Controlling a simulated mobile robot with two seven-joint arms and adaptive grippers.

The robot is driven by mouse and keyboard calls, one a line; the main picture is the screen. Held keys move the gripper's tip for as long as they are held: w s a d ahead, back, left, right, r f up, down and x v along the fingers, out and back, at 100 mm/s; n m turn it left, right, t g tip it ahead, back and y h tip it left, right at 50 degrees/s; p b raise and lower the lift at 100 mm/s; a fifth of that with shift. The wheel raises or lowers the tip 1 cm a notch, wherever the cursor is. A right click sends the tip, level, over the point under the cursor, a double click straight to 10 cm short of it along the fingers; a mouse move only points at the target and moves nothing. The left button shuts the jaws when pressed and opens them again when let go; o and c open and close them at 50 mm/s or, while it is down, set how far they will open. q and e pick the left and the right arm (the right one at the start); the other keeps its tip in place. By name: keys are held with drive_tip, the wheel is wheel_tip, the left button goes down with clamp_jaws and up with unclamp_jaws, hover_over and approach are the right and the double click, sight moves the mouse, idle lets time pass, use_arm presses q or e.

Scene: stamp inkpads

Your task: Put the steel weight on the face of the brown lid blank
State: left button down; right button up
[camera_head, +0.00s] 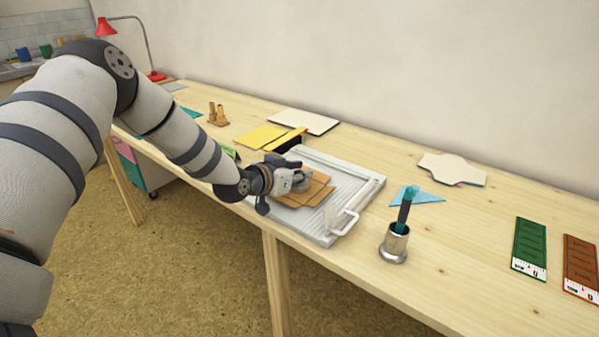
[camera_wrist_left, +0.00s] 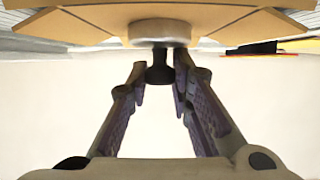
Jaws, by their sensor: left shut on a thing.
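The steel weight, a grey disc (camera_wrist_left: 160,31) with a dark knob, shows in the left wrist view between my fingertips. In the head view it is mostly hidden by the gripper. My left gripper (camera_head: 290,181) (camera_wrist_left: 161,68) is shut on the knob. The brown lid blank (camera_head: 312,194) (camera_wrist_left: 75,27), a flat piece with flaps, lies on a pale ridged board (camera_head: 362,184). The disc is over the middle of the blank, against its face or very close; I cannot tell whether they touch. My right gripper is not in view.
The board has a white handle (camera_head: 345,219) at its right. A metal cup (camera_head: 394,244) with a dark-handled tool stands right of it. Yellow sheets (camera_head: 261,136) lie behind. Green (camera_head: 530,245) and brown (camera_head: 580,264) strips lie far right. The front right table is clear.

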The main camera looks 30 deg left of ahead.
use_arm(q)
drive_tip(key=c, duration=1.5)
unclamp_jaws()
drive_tip(key=shift+o, duration=0.3)
drive_tip(key=shift+r, duration=0.1)
